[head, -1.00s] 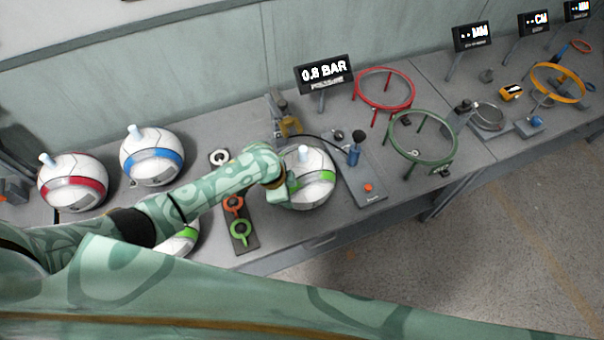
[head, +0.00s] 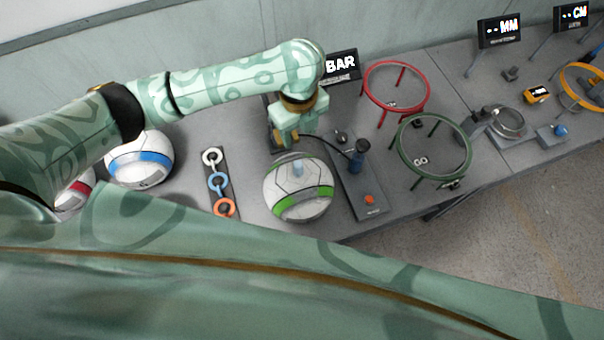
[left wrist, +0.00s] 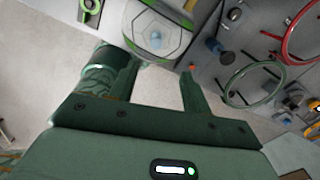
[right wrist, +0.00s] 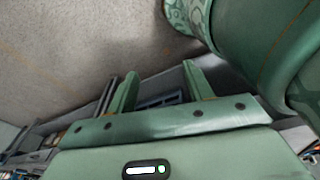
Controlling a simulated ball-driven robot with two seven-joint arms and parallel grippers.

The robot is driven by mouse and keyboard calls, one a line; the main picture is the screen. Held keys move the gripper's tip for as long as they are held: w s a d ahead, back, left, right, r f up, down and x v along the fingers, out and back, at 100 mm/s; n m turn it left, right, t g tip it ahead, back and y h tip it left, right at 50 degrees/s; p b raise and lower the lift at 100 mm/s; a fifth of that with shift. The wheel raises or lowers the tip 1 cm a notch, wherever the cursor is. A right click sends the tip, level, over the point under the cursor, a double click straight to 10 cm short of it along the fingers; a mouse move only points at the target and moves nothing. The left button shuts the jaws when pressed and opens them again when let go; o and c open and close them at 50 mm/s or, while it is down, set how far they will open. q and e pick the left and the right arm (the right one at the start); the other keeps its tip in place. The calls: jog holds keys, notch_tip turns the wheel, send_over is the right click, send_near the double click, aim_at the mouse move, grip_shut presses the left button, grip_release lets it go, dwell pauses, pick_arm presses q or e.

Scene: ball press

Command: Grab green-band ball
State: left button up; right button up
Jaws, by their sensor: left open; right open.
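A white ball with a green band (head: 298,200) and a pale peg on top sits on the bench, left of the pump plate. It also shows in the left wrist view (left wrist: 157,28) at the top, beyond the fingertips. My left gripper (head: 296,141) is open and empty, raised above the ball's far side with its fingers pointing down. In the left wrist view my left gripper (left wrist: 158,72) has a clear gap between its fingers. My right gripper (right wrist: 160,70) is open and empty in the right wrist view, away from the ball.
A blue-band ball (head: 138,165) and a partly hidden red-band ball (head: 75,194) stand at left. A strip of coloured rings (head: 217,183) lies between. Red ring stand (head: 428,90), green ring stand (head: 470,150) and red-button pump plate (head: 372,208) are right. My arm crosses the bench.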

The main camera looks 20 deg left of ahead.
pick_arm(q)
jog(key=b, duration=0.2)
send_over(299, 165)
notch_tip(299, 165, down, 7)
jog(key=shift+r, duration=0.2)
jog(key=f, duration=0.2)
jog(key=shift+w+f+b, duration=0.2)
jog(key=shift+f+b, duration=0.15)
jog(key=shift+f, duration=0.05)
jog(key=shift+w+f, duration=0.1)
jog(key=shift+f, duration=0.55)
jog(key=f, duration=0.1)
jog(key=f+b, duration=0.1)
jog(key=f, duration=0.2)
jog(key=shift+s, duration=0.3)
jog(key=shift+w+a+f+b, duration=0.1)
jog(key=shift+f+b, duration=0.2)
jog(key=shift+f, duration=0.15)
jog(key=shift+r, duration=0.1)
grip_shut()
pick_arm(e)
jog(key=f, duration=0.1)
jog(key=s+f, duration=0.1)
jog(key=f, duration=0.1)
jog(key=s+f, duration=0.1)
jog(key=shift+s+d+f, duration=0.25)
jog(key=shift+d+f, duration=0.05)
